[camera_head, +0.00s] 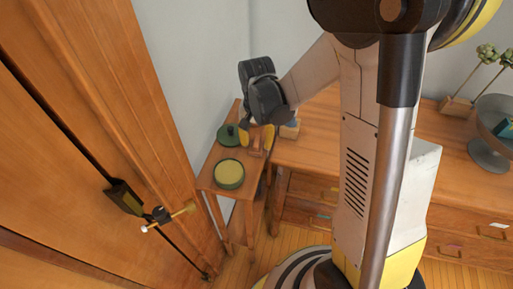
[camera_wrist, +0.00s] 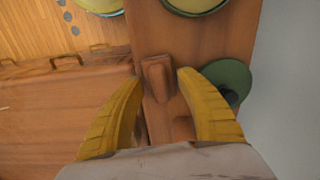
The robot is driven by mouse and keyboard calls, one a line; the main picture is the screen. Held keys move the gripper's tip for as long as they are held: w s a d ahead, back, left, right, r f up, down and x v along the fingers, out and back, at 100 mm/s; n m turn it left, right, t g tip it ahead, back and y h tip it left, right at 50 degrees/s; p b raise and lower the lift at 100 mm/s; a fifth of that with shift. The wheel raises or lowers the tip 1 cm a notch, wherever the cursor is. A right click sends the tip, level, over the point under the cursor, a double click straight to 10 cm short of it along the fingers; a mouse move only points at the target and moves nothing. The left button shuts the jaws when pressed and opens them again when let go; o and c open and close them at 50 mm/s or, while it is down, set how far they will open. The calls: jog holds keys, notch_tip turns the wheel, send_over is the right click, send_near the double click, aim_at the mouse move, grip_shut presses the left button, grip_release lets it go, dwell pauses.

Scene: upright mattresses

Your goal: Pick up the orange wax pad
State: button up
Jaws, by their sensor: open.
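A small brownish-orange block, which looks like the orange wax pad (camera_wrist: 158,78), lies on the narrow wooden side table (camera_wrist: 205,45). My gripper (camera_wrist: 160,82) is open above it, with one yellow finger on each side of the pad in the wrist view. I cannot tell whether the fingers touch it. In the head view my gripper (camera_head: 256,139) points down over the table, and the pad (camera_head: 256,149) shows partly between the fingers. A second brownish block (camera_wrist: 183,128) lies nearer the palm in the wrist view, partly hidden.
A round green tin with yellow contents (camera_head: 229,173) stands at the table's front. A green lid with a knob (camera_head: 229,135) lies beside my gripper. A wooden dresser (camera_head: 318,150) stands to the right, a wooden cabinet (camera_head: 90,120) to the left. A metal bowl (camera_head: 491,135) is far right.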

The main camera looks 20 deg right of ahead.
aim_at(257, 140)
jog(key=shift+r, duration=0.1)
grip_shut()
jog(key=shift+r+p, duration=0.45)
jog(key=shift+r, duration=0.2)
notch_tip(257, 140, up, 3)
jog(key=shift+r+p, duration=0.1)
jog(key=shift+p, duration=0.65)
jog(key=s+d+r+p, duration=0.3)
jog(key=s+d+r, duration=0.2)
jog(key=d, duration=0.5)
jog(key=shift+s+d+r, duration=0.15)
jog(key=shift+s+r, duration=0.2)
jog(key=shift+r, duration=0.4)
